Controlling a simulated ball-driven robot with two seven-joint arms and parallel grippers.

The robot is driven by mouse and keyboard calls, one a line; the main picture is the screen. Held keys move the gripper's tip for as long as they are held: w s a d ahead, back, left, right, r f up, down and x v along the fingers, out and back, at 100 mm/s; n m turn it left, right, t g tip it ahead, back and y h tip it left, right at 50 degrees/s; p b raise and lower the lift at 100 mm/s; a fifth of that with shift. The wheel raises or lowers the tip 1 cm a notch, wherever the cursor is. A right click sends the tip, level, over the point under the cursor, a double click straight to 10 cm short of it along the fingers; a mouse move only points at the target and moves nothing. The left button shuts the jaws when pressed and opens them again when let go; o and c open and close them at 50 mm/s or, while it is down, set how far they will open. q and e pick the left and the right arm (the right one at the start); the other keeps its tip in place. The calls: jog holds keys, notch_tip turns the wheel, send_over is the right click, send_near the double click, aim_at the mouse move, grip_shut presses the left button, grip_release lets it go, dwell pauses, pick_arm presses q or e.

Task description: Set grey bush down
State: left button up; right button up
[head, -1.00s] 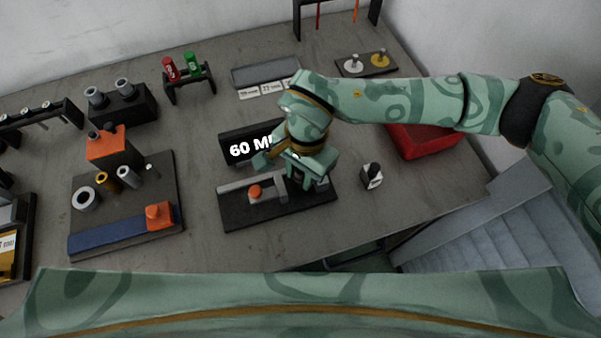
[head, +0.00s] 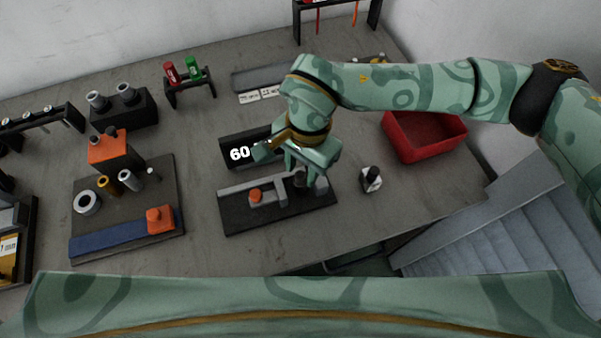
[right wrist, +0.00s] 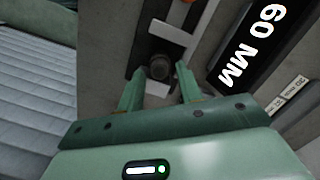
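A grey bush (right wrist: 159,67) stands in the dark measuring fixture (head: 235,219), seen nearly end-on in the right wrist view. In the head view the bush (head: 320,186) is partly hidden under my right gripper. My right gripper (right wrist: 159,86) is open. Its two fingers are apart, with a clear gap between them, and the bush shows just beyond the tips. In the head view my right gripper (head: 302,170) hangs over the right part of the fixture. My left gripper is not in view.
A black display reading 60 MM (right wrist: 246,45) stands behind the fixture, partly covered in the head view. An orange knob (head: 255,195) sits on the fixture. A small black-and-white item (head: 371,180) and a red bin (head: 400,148) lie to the right. A plate with bushes (head: 110,221) is left.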

notch_tip(320, 180, up, 8)
jog(key=shift+w+d+r+p, duration=0.2)
jog(key=shift+w+d+p, duration=0.1)
jog(key=shift+w+p, duration=0.15)
